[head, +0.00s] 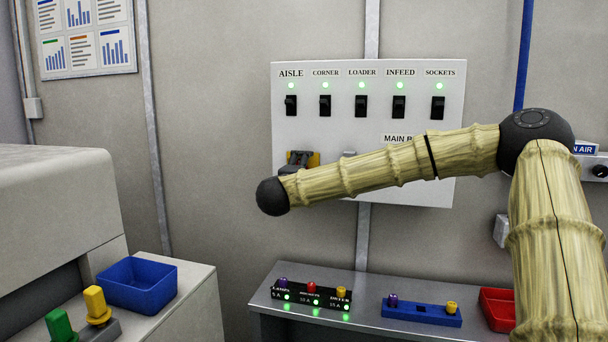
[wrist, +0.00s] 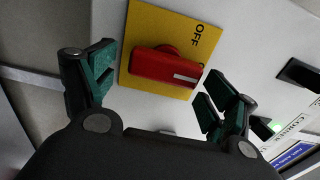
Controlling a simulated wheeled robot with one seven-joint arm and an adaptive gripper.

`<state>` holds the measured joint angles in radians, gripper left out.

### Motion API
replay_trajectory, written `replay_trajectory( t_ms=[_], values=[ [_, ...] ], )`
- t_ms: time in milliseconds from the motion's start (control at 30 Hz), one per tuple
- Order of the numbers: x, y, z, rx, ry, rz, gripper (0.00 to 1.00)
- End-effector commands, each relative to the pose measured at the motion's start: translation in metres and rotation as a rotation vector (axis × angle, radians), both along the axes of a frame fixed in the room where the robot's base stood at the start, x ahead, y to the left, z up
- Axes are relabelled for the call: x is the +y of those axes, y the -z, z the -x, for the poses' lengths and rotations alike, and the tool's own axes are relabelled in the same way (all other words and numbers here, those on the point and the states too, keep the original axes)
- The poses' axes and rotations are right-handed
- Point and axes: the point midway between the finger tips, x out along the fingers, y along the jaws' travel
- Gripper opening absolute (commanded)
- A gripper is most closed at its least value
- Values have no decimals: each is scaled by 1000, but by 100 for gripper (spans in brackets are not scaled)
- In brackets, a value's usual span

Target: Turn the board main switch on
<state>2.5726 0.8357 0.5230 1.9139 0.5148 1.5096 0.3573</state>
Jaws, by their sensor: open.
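The main switch is a red handle (wrist: 165,66) on a yellow plate (wrist: 143,22) with "OFF" printed at one edge. It fills the middle of the wrist view. A white mark lies near the handle's right end. My gripper (wrist: 160,74) is open, with one green-padded finger to each side of the handle; I cannot tell whether either touches it. In the head view a bit of the yellow plate (head: 314,158) shows at the lower left of the white board (head: 330,133). My arm and gripper hide most of the switch there.
Several black rocker switches, such as AISLE (head: 291,105) and SOCKETS (head: 438,108), sit above with green lamps lit. Below stand a shelf with a black breaker strip (head: 311,296), a blue strip (head: 421,312) and a red tray (head: 497,309). A blue bin (head: 137,286) is at left.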

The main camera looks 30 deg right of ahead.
Motion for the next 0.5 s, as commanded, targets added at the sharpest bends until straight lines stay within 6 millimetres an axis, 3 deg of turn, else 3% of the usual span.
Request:
replay_trajectory(
  t_ms=[233,500],
  values=[
    [6,-1,5,-1,0,1,86],
    [39,-1,34,-1,-2,1,86]
  ],
)
